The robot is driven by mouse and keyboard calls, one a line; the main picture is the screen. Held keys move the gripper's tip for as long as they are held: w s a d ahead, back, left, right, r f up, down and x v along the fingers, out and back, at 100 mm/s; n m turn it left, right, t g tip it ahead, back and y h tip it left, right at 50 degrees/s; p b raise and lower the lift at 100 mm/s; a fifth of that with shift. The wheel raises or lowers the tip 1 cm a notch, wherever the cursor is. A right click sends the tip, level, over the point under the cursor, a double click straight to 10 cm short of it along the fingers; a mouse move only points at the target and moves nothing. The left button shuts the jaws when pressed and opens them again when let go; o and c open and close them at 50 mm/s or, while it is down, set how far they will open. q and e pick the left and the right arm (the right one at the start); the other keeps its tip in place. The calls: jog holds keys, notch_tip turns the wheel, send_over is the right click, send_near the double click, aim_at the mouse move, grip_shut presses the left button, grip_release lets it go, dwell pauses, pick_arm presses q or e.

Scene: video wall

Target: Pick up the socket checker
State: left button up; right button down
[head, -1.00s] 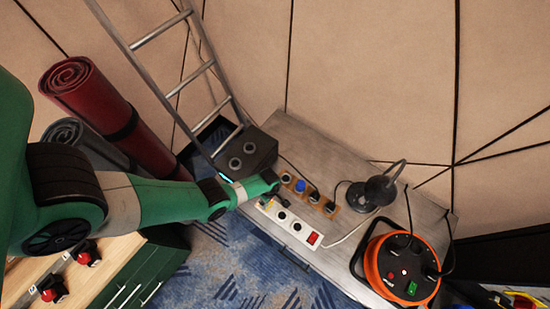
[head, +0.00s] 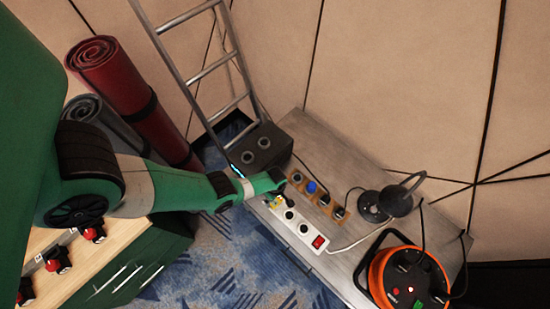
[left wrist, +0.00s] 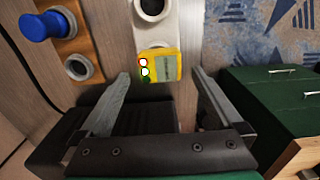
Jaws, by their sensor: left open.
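The socket checker is a small yellow block with round red, white and green lights (left wrist: 160,66). It sits on the near end of a white power strip (left wrist: 153,30), between my left gripper's fingertips in the left wrist view, with a gap on both sides. In the head view the checker (head: 276,202) is partly visible just below my left gripper (head: 279,187). My left gripper (left wrist: 161,76) is open and empty, its two fingers spread. My right gripper is in neither view.
The metal-topped bench (head: 345,150) also holds a wooden board with a blue plug (head: 311,187), a dark box (head: 262,150), a lamp (head: 385,200) and an orange cable reel (head: 405,280). A ladder (head: 205,70) and rolled mats (head: 125,90) stand behind the arm.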

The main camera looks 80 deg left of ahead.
aim_at(275, 201)
pick_arm(q)
notch_tip(275, 201, down, 5)
jog(key=b, duration=0.5)
jog(key=shift+s+a+f, duration=0.1)
jog(key=shift+f, duration=0.1)
jog(key=shift+r, duration=0.2)
grip_shut()
jog(key=shift+r, duration=0.1)
